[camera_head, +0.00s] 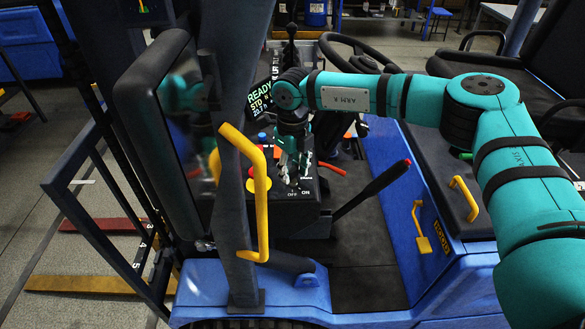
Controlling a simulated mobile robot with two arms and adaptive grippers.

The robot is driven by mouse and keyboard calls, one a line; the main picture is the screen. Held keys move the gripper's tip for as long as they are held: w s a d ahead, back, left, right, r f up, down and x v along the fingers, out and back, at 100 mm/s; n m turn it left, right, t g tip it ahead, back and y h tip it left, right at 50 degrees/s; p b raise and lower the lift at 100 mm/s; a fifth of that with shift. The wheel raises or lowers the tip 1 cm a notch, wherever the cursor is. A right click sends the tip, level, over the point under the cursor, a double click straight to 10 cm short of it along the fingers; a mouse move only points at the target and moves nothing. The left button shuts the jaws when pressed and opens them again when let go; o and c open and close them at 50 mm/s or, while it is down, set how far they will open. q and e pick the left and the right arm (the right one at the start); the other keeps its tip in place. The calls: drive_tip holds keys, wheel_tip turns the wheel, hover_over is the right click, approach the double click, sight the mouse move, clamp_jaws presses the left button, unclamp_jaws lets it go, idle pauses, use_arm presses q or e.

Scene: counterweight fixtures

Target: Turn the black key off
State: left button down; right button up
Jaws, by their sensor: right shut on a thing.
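My right gripper (293,172) reaches down from my teal arm onto the dark control console (296,212) of a blue forklift. It is shut at the console's top, just behind the white OFF and ON labels (298,193). The black key is between or right at the fingertips, too small and covered to make out clearly. I cannot tell which way the key points. My left gripper is not in view.
A yellow grab handle (262,205) on a dark post stands left of the console. Red and yellow buttons (261,170) sit beside the gripper. A black lever with a red tip (372,188) rises at right. A display (262,103) reads READY. The steering wheel (355,52) is behind.

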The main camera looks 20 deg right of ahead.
drive_tip(key=shift+f+n+b, duration=0.2)
drive_tip(key=shift+n+b, duration=0.4)
drive_tip(key=shift+b, duration=0.35)
drive_tip(key=n+b, duration=0.3)
drive_tip(key=shift+b, duration=0.4)
drive_tip(key=shift+n+b, duration=1.05)
drive_tip(key=shift+n, duration=0.15)
drive_tip(key=shift+r+n+b, duration=0.15)
drive_tip(key=shift+n+b, duration=0.6)
drive_tip(key=shift+n, duration=0.35)
drive_tip(key=shift+r, duration=0.1)
drive_tip(key=o, duration=1.1)
drive_tip(key=shift+o, duration=0.2)
